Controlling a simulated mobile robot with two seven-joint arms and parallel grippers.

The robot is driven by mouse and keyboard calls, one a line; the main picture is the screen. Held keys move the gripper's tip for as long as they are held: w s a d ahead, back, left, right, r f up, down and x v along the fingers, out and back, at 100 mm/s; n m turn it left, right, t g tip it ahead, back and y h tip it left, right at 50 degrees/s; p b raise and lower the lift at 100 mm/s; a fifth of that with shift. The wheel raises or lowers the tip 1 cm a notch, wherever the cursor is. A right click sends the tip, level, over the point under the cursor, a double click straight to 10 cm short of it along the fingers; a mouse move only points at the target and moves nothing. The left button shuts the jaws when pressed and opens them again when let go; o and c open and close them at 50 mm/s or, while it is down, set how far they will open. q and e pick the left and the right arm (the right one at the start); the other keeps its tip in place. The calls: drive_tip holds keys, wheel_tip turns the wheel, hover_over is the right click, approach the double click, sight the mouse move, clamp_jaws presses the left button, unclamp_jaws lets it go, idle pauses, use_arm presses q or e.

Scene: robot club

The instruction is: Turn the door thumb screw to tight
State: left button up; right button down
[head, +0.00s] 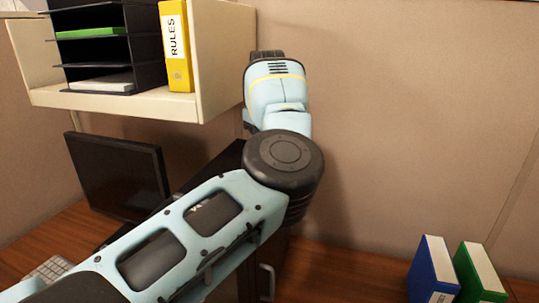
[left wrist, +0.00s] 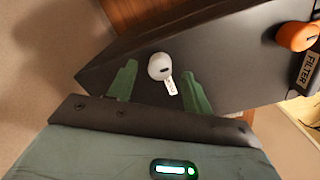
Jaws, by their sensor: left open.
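In the left wrist view, a small pale grey knob (left wrist: 159,66) with a dark slot sits on the face of a dark box (left wrist: 225,60). A small white tag (left wrist: 171,84) is beside it; its lettering is too small to read surely, so I cannot confirm it is the door thumb screw. My left gripper (left wrist: 158,70) is open, its green fingers on either side of the knob. I cannot tell whether they touch it. In the head view my left arm hides the gripper and most of the dark box (head: 229,160). My right gripper is not in view.
An orange knob (left wrist: 297,36) and a FILTER label (left wrist: 307,69) are on the same box. A monitor (head: 118,175) stands left; a shelf (head: 205,60) with a yellow RULES binder (head: 176,45) hangs above it. Blue (head: 432,270) and green binders (head: 480,272) stand right.

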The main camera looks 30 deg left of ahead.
use_arm(q)
drive_tip(key=shift+s+r, duration=0.1)
drive_tip(key=shift+r, duration=2.7)
